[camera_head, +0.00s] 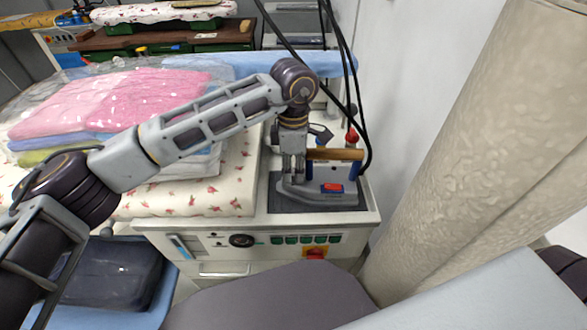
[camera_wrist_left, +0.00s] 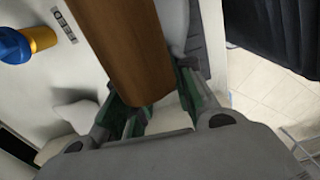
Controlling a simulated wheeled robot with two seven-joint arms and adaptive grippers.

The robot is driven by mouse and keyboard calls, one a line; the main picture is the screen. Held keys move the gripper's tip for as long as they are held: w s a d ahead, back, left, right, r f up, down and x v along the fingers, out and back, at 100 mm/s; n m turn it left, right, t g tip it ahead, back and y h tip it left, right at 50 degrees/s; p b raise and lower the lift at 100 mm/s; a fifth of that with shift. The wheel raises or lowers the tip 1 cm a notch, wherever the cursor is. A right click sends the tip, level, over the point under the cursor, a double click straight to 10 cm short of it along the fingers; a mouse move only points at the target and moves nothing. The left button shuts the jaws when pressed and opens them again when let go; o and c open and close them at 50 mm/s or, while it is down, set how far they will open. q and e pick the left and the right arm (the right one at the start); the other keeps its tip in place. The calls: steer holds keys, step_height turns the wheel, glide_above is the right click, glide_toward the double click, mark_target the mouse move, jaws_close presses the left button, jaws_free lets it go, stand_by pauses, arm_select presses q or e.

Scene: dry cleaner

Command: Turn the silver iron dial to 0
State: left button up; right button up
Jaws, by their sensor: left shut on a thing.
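The silver iron (camera_head: 325,193) stands on a dark grey rest on the right of the white ironing unit, its brown wooden handle (camera_head: 338,155) on top. My left gripper (camera_head: 293,178) points down at the left end of the iron. In the left wrist view the wooden handle (camera_wrist_left: 138,55) crosses in front of the green-padded fingers (camera_wrist_left: 165,105) and hides what lies between them. The fingers are shut on a part of the iron; I cannot tell which. The dial and its setting cannot be made out. My right gripper is out of view.
Folded pink clothes (camera_head: 110,103) in clear plastic lie on the floral ironing board (camera_head: 190,203) at left. The unit's front panel (camera_head: 275,243) has a round gauge and green switches. Black cables (camera_head: 345,65) hang behind the iron. A thick beige column (camera_head: 470,130) stands at right.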

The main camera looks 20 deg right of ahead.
mark_target(293, 170)
arm_select(q)
steer(key=o, duration=1.1)
steer(key=shift+c, duration=0.2)
steer(key=shift+r, duration=0.15)
step_height(293, 170, up, 12)
steer(key=shift+w, duration=0.25)
